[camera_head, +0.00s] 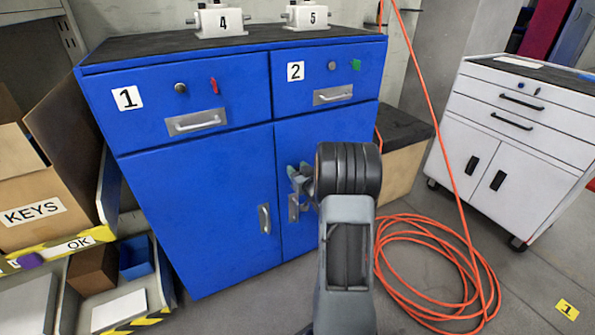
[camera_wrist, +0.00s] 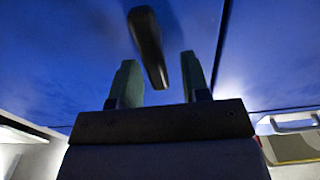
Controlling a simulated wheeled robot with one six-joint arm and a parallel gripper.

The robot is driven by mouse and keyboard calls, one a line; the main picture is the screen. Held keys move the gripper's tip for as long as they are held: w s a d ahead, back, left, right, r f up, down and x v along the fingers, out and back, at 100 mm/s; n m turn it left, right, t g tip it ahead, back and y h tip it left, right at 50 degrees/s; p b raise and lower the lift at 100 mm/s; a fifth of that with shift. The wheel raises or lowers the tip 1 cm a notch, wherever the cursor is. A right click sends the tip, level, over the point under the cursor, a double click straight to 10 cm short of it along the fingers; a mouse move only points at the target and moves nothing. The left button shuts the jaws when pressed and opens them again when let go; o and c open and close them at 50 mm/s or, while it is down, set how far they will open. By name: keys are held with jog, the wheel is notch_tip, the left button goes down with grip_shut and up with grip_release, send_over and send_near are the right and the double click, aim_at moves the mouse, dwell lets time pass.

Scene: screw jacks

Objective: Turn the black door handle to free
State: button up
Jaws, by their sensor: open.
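The black door handle (camera_wrist: 146,42) shows in the wrist view as a dark bar against the blue door. Its lower end lies between the two green-grey fingers of my gripper (camera_wrist: 158,62), with gaps on both sides. The fingers are apart and I see no grip on the handle. In the head view my gripper (camera_head: 297,178) is in front of the right door of the blue cabinet (camera_head: 200,215). My arm and gripper hide the black handle there. A metal plate (camera_head: 293,208) shows on the door just below the gripper.
Drawers 1 and 2 above the doors have metal pulls (camera_head: 194,121). The left door has a metal pull (camera_head: 264,218). An orange hose (camera_head: 440,270) lies coiled on the floor at right. A white drawer cart (camera_head: 510,140) stands farther right; a KEYS box (camera_head: 40,205) stands left.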

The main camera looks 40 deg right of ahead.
jog(key=shift+c, duration=0.4)
grip_shut()
jog(key=shift+d, duration=0.1)
jog(key=m+p, duration=0.1)
jog(key=m, duration=0.1)
jog(key=m+p, duration=0.1)
jog(key=m, duration=0.1)
jog(key=shift+d, duration=0.4)
jog(key=m, duration=0.1)
jog(key=m+p, duration=0.1)
jog(key=m, duration=0.1)
jog(key=d+m, duration=0.1)
jog(key=shift+s+f+m+p, duration=0.15)
jog(key=shift+f+m+p, duration=0.15)
jog(key=shift+p, duration=0.05)
jog(key=shift+d+f+m+p, duration=0.1)
jog(key=shift+f+m+p, duration=0.35)
jog(key=shift+m, duration=1.1)
jog(key=shift+d+f+m+p, duration=0.2)
jog(key=shift+m+p, duration=0.45)
jog(key=shift+m, duration=0.85)
jog(key=shift+d+f+m+p, duration=0.1)
jog(key=shift+f+m+p, duration=0.35)
jog(key=shift+m, duration=1.1)
